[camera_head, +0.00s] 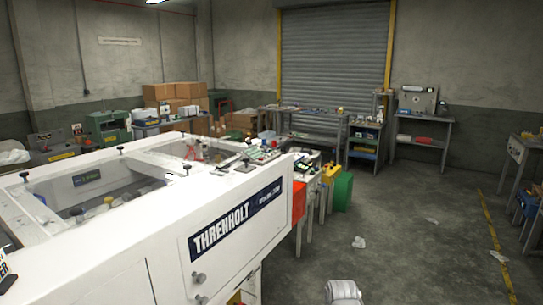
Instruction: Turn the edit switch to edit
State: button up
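I cannot make out the edit switch in this view. A large white machine (140,245) with a dark blue THRENHOLT label (236,221) fills the left and front. A small panel-like item with coloured parts (265,155) sits on its far right corner, too small to read. Black knobs (121,150) stand on the machine's top, and two grey knobs (198,277) are on its front face. My gripper is not in view. A pale rounded part at the bottom edge looks like part of my arm.
Beside the machine's far end stand a red bin (298,201), a green bin (343,191) and a yellow box (331,172). Workbenches (423,146) line the back wall by a roller shutter (335,62). The grey floor (410,235) at right is mostly open, with scraps (359,242).

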aim_at(246, 161)
jog(key=z, duration=0.2)
jog(key=i, duration=1.5)
jog(key=u, duration=0.45)
